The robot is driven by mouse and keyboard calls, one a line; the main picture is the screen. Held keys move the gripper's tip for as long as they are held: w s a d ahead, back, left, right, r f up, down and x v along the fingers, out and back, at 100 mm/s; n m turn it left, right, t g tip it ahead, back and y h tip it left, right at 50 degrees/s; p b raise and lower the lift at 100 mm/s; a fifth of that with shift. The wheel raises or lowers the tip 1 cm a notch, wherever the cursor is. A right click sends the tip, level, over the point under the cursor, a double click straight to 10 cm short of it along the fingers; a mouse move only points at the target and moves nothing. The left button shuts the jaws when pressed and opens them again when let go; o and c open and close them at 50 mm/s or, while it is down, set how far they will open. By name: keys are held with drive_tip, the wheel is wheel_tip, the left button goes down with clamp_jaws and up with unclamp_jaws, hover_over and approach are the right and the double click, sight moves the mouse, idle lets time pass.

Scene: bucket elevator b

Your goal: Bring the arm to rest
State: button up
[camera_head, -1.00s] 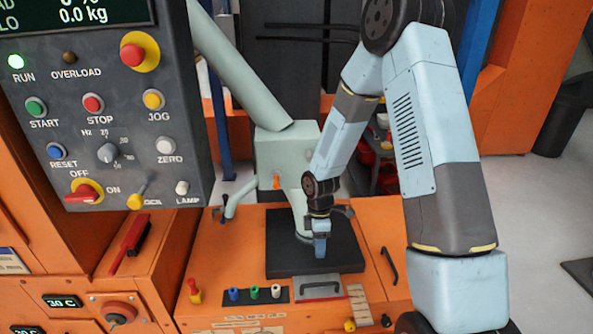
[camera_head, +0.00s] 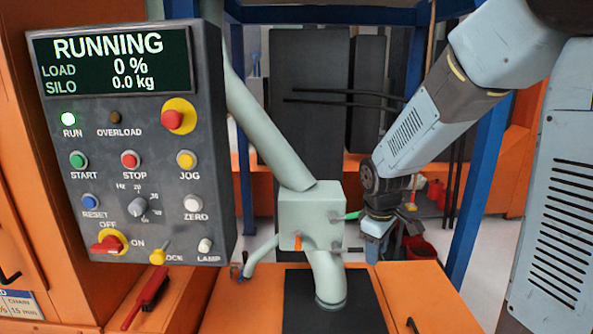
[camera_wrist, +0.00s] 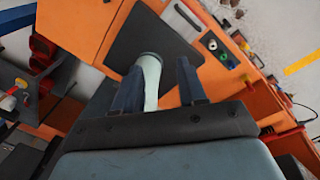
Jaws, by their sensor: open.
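My gripper (camera_head: 376,240) hangs at the right of the pale green discharge box (camera_head: 311,215) in the head view, above the back right of the orange bench. In the wrist view my gripper (camera_wrist: 157,88) shows two dark fingers held apart. The pale green spout (camera_wrist: 151,72) appears between them in the picture, farther off. Nothing is seen held in the fingers. My arm reaches in from the upper right. Whether the gripper touches the small green handle (camera_head: 352,215) on the box cannot be told.
A black mat (camera_head: 335,300) lies under the spout. A blue post (camera_head: 482,190) stands to the right. Red bins (camera_head: 418,247) stand behind the bench.

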drive_tip(key=s+d+r+m+t, duration=0.2)
drive_tip(key=s+r+m, duration=0.3)
drive_tip(key=s+r, duration=0.3)
drive_tip(key=s+d+r+m+t, duration=0.2)
drive_tip(key=s+r+m, duration=0.2)
drive_tip(key=s+r, duration=0.4)
drive_tip(key=shift+s+r+m+y, duration=0.4)
drive_tip(key=shift+s, duration=0.5)
